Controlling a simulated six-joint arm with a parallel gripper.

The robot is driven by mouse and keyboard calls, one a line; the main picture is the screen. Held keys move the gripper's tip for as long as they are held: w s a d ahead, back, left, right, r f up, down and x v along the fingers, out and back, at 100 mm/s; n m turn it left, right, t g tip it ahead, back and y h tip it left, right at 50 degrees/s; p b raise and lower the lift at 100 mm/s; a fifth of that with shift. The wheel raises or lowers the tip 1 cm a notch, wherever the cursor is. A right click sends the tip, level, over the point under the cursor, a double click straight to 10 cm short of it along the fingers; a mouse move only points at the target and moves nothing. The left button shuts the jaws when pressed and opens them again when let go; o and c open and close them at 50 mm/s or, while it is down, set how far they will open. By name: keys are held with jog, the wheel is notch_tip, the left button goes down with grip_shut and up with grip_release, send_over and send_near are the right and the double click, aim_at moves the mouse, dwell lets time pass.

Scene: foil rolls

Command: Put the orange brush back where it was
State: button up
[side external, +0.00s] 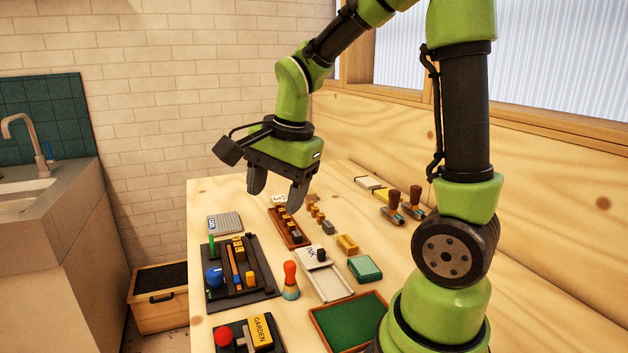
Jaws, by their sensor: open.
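An orange-handled upright piece (290,280), which looks like the brush, stands on the table with a banded, darker lower end. It is left of a white tray and right of a black board. My gripper (277,192) is open and empty. It hangs in the air over the far part of the table, above a brown rack of small blocks, well apart from the orange-handled piece. No marked place for the brush can be made out.
The black board (215,292) carries a blue knob and yellow blocks. The white tray (338,291), a green-lined tray (330,338), a teal box (365,268) and the brown rack (297,243) crowd the middle. Two brown-handled tools (393,200) stand at the right.

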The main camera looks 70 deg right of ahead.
jog(key=s+a+r+n+t+y, duration=0.1)
jog(key=s+a+r+n+t, duration=0.1)
jog(key=n, duration=0.5)
jog(key=s+a+r+n+t+y, duration=0.1)
jog(key=s+a+r+n+t, duration=0.1)
jog(key=s+a+r+n, duration=0.3)
jog(key=s+a+n, duration=0.1)
jog(key=s+n, duration=0.1)
jog(key=s, duration=0.1)
jog(key=shift+s+a, duration=0.15)
jog(key=shift+a, duration=0.15)
